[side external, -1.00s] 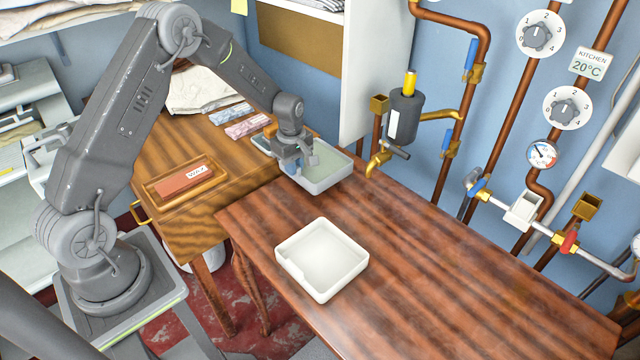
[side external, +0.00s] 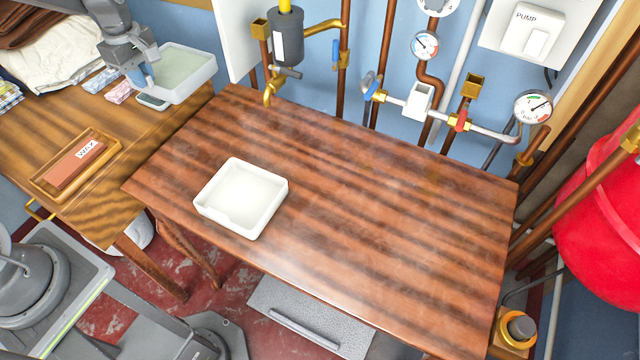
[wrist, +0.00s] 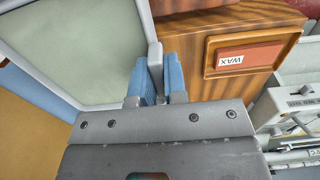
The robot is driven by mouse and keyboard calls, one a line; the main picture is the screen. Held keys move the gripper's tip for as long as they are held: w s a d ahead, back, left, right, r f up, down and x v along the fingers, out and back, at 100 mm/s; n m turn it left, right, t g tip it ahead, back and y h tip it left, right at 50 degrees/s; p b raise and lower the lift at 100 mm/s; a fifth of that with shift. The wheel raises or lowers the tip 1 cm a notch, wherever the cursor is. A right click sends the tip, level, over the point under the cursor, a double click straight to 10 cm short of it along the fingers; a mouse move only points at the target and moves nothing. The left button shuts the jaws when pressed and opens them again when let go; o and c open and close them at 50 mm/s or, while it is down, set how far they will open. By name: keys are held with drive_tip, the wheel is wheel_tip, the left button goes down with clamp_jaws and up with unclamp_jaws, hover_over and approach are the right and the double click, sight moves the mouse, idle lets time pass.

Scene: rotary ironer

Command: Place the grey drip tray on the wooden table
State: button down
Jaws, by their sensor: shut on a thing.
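The grey drip tray (side external: 186,88), with a pale grey-green inside, is held roughly level at the back left of the side view. My gripper (side external: 143,78) is shut on its near-left wall. In the wrist view the tray (wrist: 85,45) fills the upper left, and its rim sits between the blue fingers of my gripper (wrist: 157,78). The tray appears raised over the back right end of the lighter wooden bench (side external: 150,135), beside the corner of the dark reddish-brown wooden table (side external: 370,220). The tray's exact height is hard to tell.
A white square tray (side external: 241,198) sits on the dark table's left part; the table's middle and right are clear. A wax block in a wooden holder (side external: 76,163) and folded cloths (side external: 105,82) lie on the bench. Pipes and a brass tap (side external: 272,92) stand behind the table.

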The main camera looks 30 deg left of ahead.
drive_tip(key=s+a, duration=0.3)
drive_tip(key=s, duration=1.7)
drive_tip(key=shift+w+d+f, duration=0.1)
drive_tip(key=shift+w+f, duration=0.05)
drive_tip(key=shift+f, duration=1.3)
drive_tip(key=shift+w+f, duration=0.15)
drive_tip(key=shift+f, duration=1.25)
drive_tip(key=shift+w+d+f, duration=1.35)
drive_tip(key=shift+w+f, duration=0.05)
drive_tip(key=shift+f, duration=0.4)
drive_tip(key=shift+w+d+f, duration=1.35)
drive_tip(key=shift+f, duration=0.5)
drive_tip(key=shift+w+d+f, duration=1.35)
drive_tip(key=shift+w+f, duration=0.05)
drive_tip(key=shift+f, duration=0.4)
drive_tip(key=shift+f, duration=0.15)
drive_tip(key=c, duration=1.2)
unclamp_jaws()
drive_tip(key=shift+o, duration=0.2)
